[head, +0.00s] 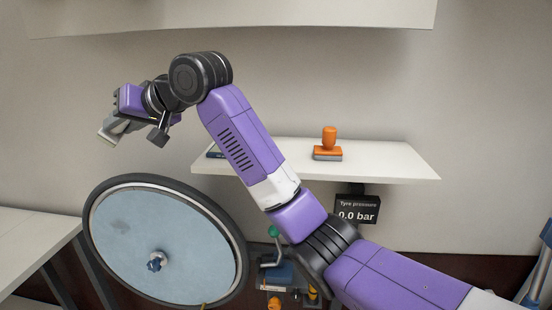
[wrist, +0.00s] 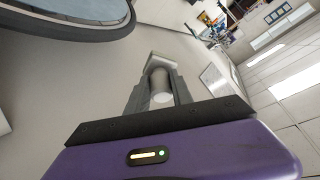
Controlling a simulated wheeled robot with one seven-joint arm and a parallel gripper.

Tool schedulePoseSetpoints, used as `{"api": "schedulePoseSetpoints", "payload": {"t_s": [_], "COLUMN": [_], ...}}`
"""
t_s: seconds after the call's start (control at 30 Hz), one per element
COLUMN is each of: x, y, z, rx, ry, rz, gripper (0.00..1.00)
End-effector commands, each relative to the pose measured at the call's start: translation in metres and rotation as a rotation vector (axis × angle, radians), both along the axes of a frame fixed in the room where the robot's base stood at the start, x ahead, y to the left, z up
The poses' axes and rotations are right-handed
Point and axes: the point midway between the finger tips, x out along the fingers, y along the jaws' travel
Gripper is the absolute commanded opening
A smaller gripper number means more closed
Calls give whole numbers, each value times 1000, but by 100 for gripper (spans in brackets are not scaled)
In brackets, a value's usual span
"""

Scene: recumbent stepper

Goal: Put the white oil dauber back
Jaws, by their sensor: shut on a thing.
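My gripper (wrist: 159,88) is shut on the white oil dauber (wrist: 161,84), which shows in the wrist view as a pale cylinder between the two grey fingers. Its far end is a wider grey-white block beyond the fingertips. In the head view my gripper (head: 112,127) is at the upper left, raised in the air above the large wheel and apart from the wall shelf. There the dauber is small and hard to tell from the grey fingers.
A white shelf (head: 385,165) holds an orange stamp-like object (head: 328,144) and a dark item (head: 214,153) partly behind my arm. A wheel with a pale blue disc (head: 195,245) stands below. A tyre pressure display (head: 357,209) reads 0.0 bar. A white worktop (head: 35,240) is at left.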

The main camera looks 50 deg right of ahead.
Motion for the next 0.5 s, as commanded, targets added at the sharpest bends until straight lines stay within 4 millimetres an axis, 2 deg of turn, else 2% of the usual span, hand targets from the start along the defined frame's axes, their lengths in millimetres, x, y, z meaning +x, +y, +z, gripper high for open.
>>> {"api": "schedulePoseSetpoints", "payload": {"t_s": [0.03, 0.2, 0.4, 0.5], "x": [-3, -22, -54, -73], "y": [-2, 2, 9, 11], "z": [16, 57, 92, 103], "rx": [-22, -87, -172, -218], "ry": [15, 95, 188, 234], "rz": [16, 92, 178, 215], "gripper": [0, 0, 0, 0]}}
